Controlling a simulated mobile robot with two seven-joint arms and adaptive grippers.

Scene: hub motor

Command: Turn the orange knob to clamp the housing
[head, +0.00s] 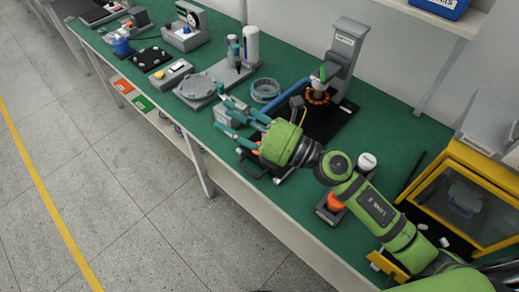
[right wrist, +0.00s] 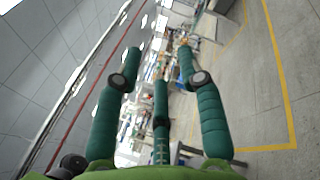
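My right gripper (head: 226,113) reaches over the green table from the right in the head view. Its three teal fingers are spread. The right wrist view shows the same fingers (right wrist: 160,75) apart with nothing between them. An orange ribbed ring (head: 318,97) is at the grey column stand (head: 345,50), beyond the gripper. I cannot tell which is the task's knob. A grey ring-shaped housing (head: 265,90) lies beyond the fingers. My left gripper is out of view.
A round grey fixture (head: 197,86) and small devices stand further left on the green table (head: 225,58). A yellow-framed case (head: 465,195) stands at the right. A white-capped part (head: 367,161) is close to my right arm. The floor in front is clear.

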